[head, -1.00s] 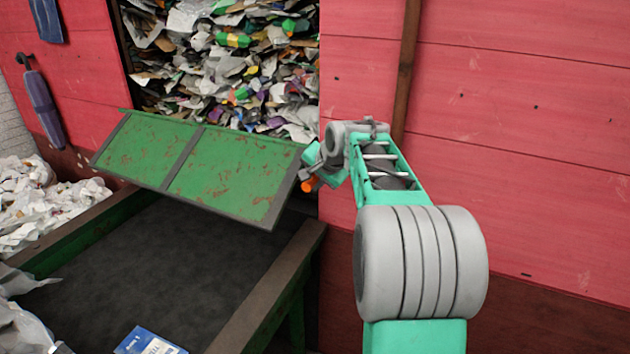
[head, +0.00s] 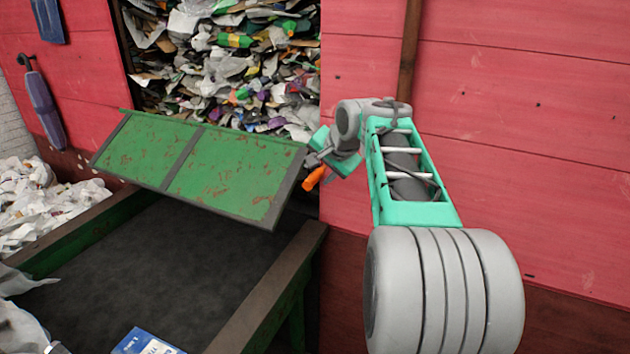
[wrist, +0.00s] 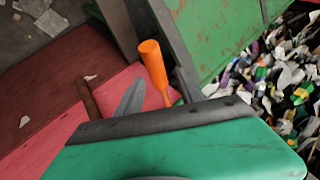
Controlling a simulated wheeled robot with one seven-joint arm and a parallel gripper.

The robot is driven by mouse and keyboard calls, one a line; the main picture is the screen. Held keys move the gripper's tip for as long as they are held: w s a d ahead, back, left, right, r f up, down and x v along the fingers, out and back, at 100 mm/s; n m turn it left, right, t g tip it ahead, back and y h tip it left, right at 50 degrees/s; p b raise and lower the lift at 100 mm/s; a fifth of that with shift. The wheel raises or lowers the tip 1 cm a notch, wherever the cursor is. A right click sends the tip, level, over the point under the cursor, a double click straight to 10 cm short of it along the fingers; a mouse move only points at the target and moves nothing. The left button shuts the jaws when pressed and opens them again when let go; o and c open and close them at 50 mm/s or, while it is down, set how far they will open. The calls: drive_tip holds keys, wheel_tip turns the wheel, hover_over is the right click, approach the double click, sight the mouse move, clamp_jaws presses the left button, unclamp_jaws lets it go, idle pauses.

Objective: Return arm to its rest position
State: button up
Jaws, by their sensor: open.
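My arm reaches up on the right side of the head view, teal and grey, in front of the red wall. My gripper (head: 316,157) is at its far end, just right of the green flap's (head: 225,170) right edge. It is small and partly hidden by my wrist. An orange handle-like piece (head: 314,178) shows just below it; whether they touch is unclear. In the wrist view, the orange piece (wrist: 154,65) stands beside a grey finger (wrist: 131,100), with nothing seen held.
The dark belt (head: 165,270) with raised side rails lies at lower left. A blue-and-white packet (head: 145,342) lies on its near end. Piled waste (head: 235,60) fills the opening behind the flap. The red wall (head: 530,130) stands close behind my arm.

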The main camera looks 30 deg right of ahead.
drive_tip(key=shift+v, duration=0.9)
drive_tip(key=shift+s+a+f, duration=0.1)
drive_tip(key=shift+a+f, duration=0.05)
drive_tip(key=shift+a, duration=0.25)
drive_tip(key=s+a+f+n+g+b, duration=0.1)
drive_tip(key=s+a+f+n, duration=0.4)
drive_tip(key=s+a, duration=0.45)
drive_tip(key=s+a+f+n+g+b, duration=0.1)
drive_tip(key=s+a+f+n+g, duration=0.1)
drive_tip(key=s+a+f+n, duration=0.5)
drive_tip(key=s+a+f, duration=0.2)
drive_tip(key=s+f, duration=0.3)
drive_tip(key=s, duration=0.1)
drive_tip(key=shift+a+g, duration=0.25)
drive_tip(key=shift+g, duration=0.05)
drive_tip(key=shift+s, duration=0.15)
